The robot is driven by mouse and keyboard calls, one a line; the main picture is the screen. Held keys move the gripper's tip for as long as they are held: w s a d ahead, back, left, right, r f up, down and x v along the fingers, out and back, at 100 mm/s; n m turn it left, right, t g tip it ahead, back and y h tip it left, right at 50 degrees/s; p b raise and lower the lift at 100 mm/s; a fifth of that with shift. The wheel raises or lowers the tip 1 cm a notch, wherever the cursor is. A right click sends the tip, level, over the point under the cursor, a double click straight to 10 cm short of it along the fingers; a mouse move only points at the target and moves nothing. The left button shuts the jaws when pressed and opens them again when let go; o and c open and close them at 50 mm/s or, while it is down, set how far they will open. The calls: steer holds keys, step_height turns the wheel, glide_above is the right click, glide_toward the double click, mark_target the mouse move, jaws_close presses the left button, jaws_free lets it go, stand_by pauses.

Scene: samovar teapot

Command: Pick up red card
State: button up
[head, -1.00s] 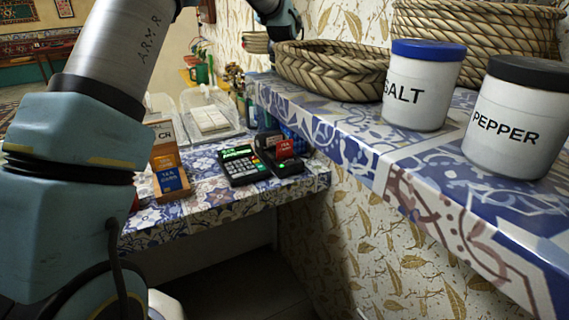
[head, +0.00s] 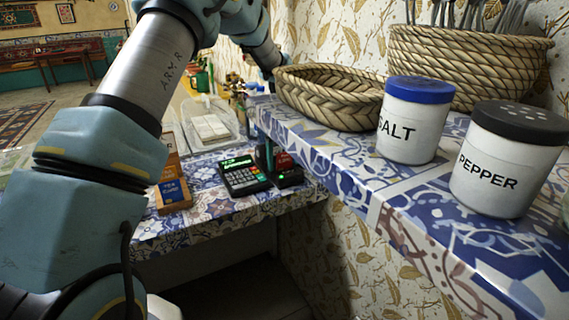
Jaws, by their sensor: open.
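The red card (head: 284,160) stands upright in the small dark reader (head: 288,178) beside the card terminal (head: 243,176), on the tiled lower counter. The reader shows a green light. My arm arches over from the left and its wrist passes down behind the woven basket.
The raised tiled shelf (head: 350,172) holds the woven basket (head: 325,98), salt jar (head: 412,120) and pepper jar (head: 508,160), close to the arm's path. A wooden card holder (head: 172,185) stands left of the terminal. A clear tray (head: 212,125) lies behind.

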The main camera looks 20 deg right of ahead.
steer(key=shift+c, duration=0.2)
steer(key=c, duration=1.4)
step_height(320, 180, up, 10)
steer(key=shift+f+b, duration=0.2)
steer(key=shift+b, duration=0.6)
steer(key=shift+c, duration=0.2)
step_height(320, 180, up, 5)
steer(key=p, duration=0.4)
steer(key=shift+r, duration=0.2)
